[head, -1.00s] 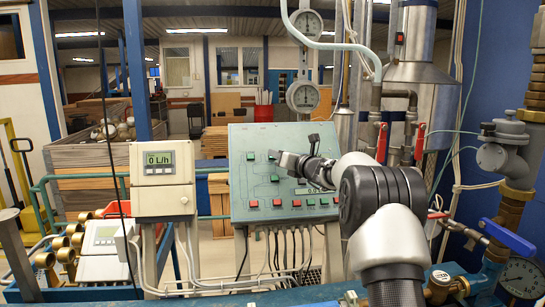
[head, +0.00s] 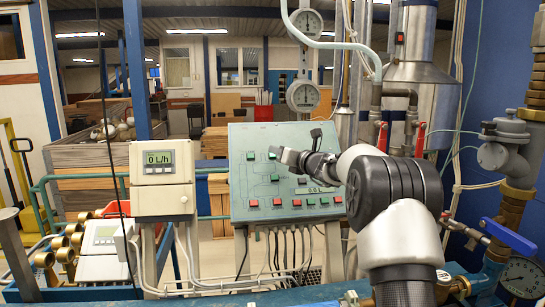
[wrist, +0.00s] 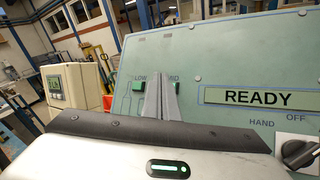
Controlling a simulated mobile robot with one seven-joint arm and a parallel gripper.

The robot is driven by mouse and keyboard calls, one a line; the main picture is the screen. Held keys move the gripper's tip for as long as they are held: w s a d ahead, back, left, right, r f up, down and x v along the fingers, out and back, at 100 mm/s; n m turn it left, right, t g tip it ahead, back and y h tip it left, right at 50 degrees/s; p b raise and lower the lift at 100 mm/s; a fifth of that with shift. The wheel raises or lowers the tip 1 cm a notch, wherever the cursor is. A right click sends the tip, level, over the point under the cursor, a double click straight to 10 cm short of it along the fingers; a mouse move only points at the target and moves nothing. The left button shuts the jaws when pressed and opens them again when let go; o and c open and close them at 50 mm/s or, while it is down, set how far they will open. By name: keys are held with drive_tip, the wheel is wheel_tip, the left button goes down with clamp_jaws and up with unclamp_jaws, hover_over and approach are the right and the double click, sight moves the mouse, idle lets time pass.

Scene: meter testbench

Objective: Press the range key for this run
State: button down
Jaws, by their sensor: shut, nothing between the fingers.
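The sloping green-grey control panel (head: 240,200) carries several keys. In the wrist view, a green key (wrist: 139,87) sits under the label LOW, left of my fingertips. In the head view, my gripper (head: 276,151) is in front of the panel's upper part, right of a green key (head: 250,156). I cannot tell whether the fingertips touch the panel.
A display (wrist: 258,97) reads READY, with a HAND/OFF knob (wrist: 297,150) below it. Red and green buttons line the panel's lower edge. A meter box (head: 160,165) reading 0 L/h stands left of the panel. Pipes and red-handled valves (head: 420,140) stand close on the right.

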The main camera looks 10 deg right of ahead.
drive_tip(key=s+r, duration=0.3)
drive_tip(key=shift+s, duration=0.1)
